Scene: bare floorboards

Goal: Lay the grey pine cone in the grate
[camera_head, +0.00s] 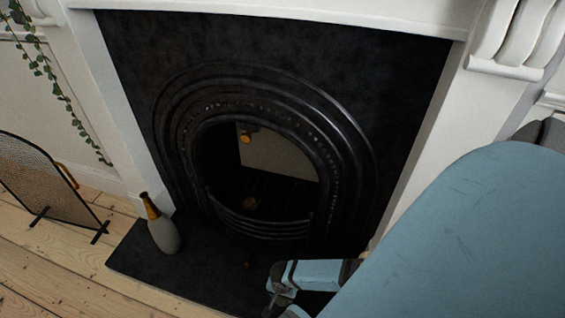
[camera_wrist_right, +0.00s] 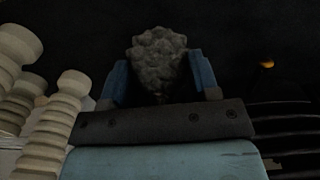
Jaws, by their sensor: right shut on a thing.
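The grey pine cone (camera_wrist_right: 158,58) is held between the blue fingers of my right gripper (camera_wrist_right: 157,82) in the right wrist view. In the head view my right gripper (camera_head: 278,290) is low, over the front of the dark hearth, in front of and below the grate; I cannot make out the cone there. The grate (camera_head: 262,228) is a black barred basket in the arched fireplace opening. Its bars seem to show at the right of the wrist view (camera_wrist_right: 290,120). My left gripper is not in view.
A grey vase with an orange neck (camera_head: 165,232) stands on the left of the hearth (camera_head: 150,268). A mesh screen (camera_head: 38,180) stands further left on the floorboards. Pale turned posts (camera_wrist_right: 55,130) stand left of the gripper in the wrist view.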

